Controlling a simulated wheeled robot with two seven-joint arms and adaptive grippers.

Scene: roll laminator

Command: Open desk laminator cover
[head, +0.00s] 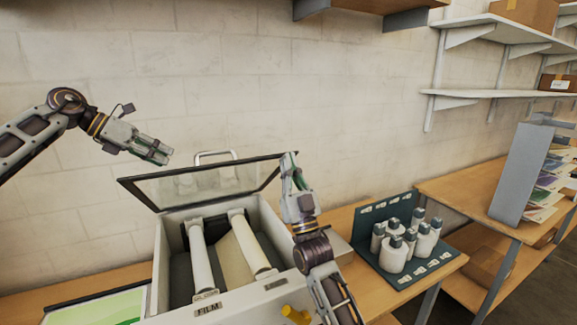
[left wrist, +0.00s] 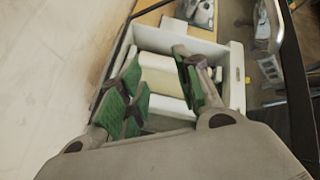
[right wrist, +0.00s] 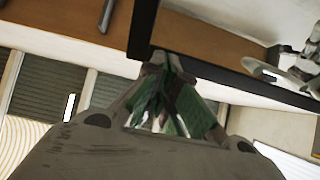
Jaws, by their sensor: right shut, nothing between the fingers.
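The laminator (head: 208,307) is a pale box labelled FILM, with white rollers inside. Its cover (head: 225,180), a clear panel in a dark frame with a handle (head: 215,154) behind its upper edge, is raised and tilted back at the rear. My right gripper (head: 288,158) is shut and empty by the cover's right end; contact is unclear. In the right wrist view its fingers (right wrist: 170,90) are close to a corner of the dark frame (right wrist: 225,75). My left gripper (head: 162,154) is open and empty, left of and above the cover; its fingers (left wrist: 158,80) are apart in the left wrist view.
A dark rack of white bottles (head: 393,251) stands on the wooden table right of the laminator. A green-and-white sheet (head: 98,308) lies at the front left. A yellow part (head: 294,314) sits at the laminator's front. Shelves (head: 490,93) hang on the right wall.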

